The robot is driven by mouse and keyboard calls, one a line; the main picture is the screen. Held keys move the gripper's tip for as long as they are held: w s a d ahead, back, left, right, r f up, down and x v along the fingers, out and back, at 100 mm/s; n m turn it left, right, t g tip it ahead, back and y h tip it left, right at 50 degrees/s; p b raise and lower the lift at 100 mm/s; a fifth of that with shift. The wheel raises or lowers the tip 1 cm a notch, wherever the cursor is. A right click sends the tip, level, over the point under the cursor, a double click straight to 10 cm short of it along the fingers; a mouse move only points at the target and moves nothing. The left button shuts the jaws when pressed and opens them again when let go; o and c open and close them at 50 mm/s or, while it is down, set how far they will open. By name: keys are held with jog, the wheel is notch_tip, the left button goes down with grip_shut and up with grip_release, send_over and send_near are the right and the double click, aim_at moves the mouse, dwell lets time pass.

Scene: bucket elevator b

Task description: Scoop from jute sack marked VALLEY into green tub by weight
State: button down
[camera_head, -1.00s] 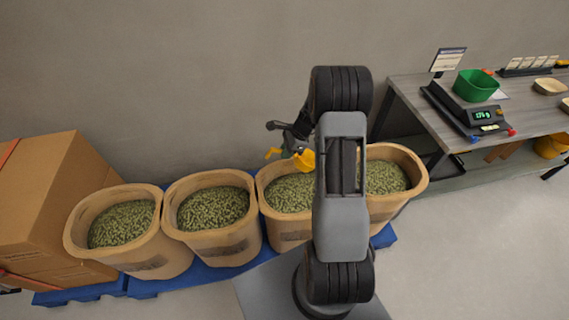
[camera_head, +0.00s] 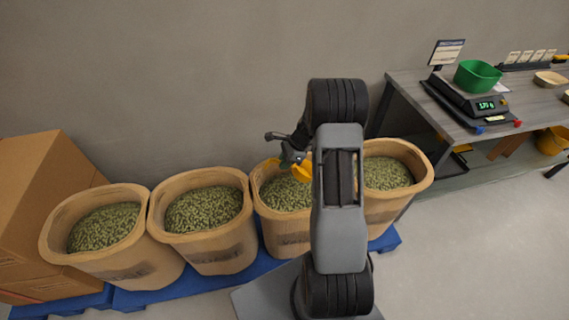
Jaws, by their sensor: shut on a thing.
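Several jute sacks of green pellets stand in a row. Their markings are too blurred to read, so I cannot tell which says VALLEY. My gripper (camera_head: 288,156) is shut on a yellow scoop (camera_head: 302,169), at the third sack from the left (camera_head: 288,226), near its back rim. My arm hides part of the scoop and that sack, and I cannot tell whether the scoop touches the pellets. The green tub (camera_head: 477,77) sits upright on a black scale (camera_head: 466,104) with a lit green display. The tub's inside looks empty from here.
The sacks stand on a blue pallet (camera_head: 222,282). Cardboard boxes (camera_head: 45,200) are at the far left. The grey workbench (camera_head: 530,101) holds a sign (camera_head: 447,52) and pale bowls (camera_head: 549,79). A yellow bucket (camera_head: 552,141) is beneath.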

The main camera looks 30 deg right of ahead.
jog(key=shift+s+d+f+h+b, duration=0.35)
jog(key=shift+d+f+b, duration=1.2)
jog(key=shift+f+b, duration=2.7)
jog(key=shift+s+d+f+h+b, duration=0.15)
jog(key=shift+s+d+f+b, duration=0.3)
jog(key=shift+d+f+b, duration=3.4)
jog(key=a+r+p, duration=0.2)
jog(key=r+p, duration=0.2)
jog(key=a+r+p, duration=0.2)
jog(key=r+p, duration=0.2)
jog(key=p, duration=0.1)
jog(key=a+r+p, duration=0.2)
jog(key=r+p, duration=0.2)
jog(key=p, duration=0.1)
jog(key=shift+w+r, duration=0.15)
jog(key=shift+r, duration=0.15)
jog(key=shift+w+a+r+h+p, duration=0.1)
jog(key=shift+a+r+h+p, duration=0.3)
jog(key=shift+p, duration=0.45)
jog(key=a+h+p, duration=0.1)
jog(key=p, duration=0.1)
jog(key=a+g+h+p, duration=0.1)
jog(key=shift+w+a+r+p, duration=0.2)
jog(key=shift+w+a+p, duration=0.05)
jog(key=shift+w+p, duration=0.1)
jog(key=shift+a+h+p, duration=0.4)
jog(key=shift+h+p, duration=0.05)
jog(key=shift+h, duration=0.05)
jog(key=shift+w, duration=0.1)
